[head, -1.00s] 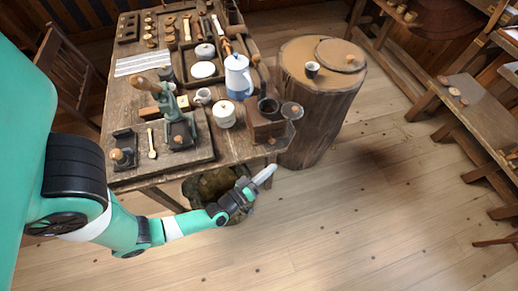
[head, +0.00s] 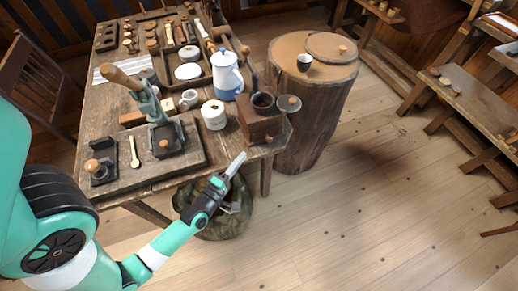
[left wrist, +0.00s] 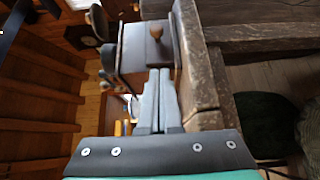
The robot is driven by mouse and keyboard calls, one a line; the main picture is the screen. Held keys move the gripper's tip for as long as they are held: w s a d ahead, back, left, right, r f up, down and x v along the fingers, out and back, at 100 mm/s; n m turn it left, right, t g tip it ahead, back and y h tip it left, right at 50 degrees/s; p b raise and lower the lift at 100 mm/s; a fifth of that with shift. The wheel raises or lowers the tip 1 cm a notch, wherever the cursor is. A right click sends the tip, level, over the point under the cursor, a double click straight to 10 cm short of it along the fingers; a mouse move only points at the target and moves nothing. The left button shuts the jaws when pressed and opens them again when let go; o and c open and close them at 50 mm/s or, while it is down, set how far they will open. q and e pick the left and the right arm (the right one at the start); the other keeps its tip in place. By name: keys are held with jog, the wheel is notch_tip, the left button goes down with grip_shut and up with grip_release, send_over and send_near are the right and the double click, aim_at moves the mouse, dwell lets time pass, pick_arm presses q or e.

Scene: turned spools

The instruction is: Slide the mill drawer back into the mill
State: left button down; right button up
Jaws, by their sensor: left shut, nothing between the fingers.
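The mill (head: 256,124) is a brown wooden box with a dark round top. It stands at the front right corner of the table. In the left wrist view a brown wooden face (left wrist: 135,45) with a round knob (left wrist: 155,31) shows just beyond my fingertips. I cannot tell how far the mill drawer stands out of the mill. My left gripper (head: 240,157) is shut and empty, in front of and below the mill, apart from it in the head view. Its two grey fingers (left wrist: 160,75) lie together in the left wrist view. My right gripper is not in view.
The table edge (left wrist: 199,70) runs close beside my left fingers. A wooden stump (head: 310,110) stands to the right. A sack-like container (head: 230,222) is below.

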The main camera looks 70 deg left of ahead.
aim_at(259, 153)
pick_arm(q)
jog(key=x, duration=0.4)
jog(key=shift+w+a, duration=0.1)
jog(key=w+p, duration=0.2)
jog(key=w, duration=0.1)
jog(key=shift+w+r, duration=0.2)
jog(key=shift+w, duration=0.05)
jog(key=shift+w+f+p, duration=0.2)
jog(key=shift+w+p, duration=0.1)
jog(key=shift+w, duration=0.2)
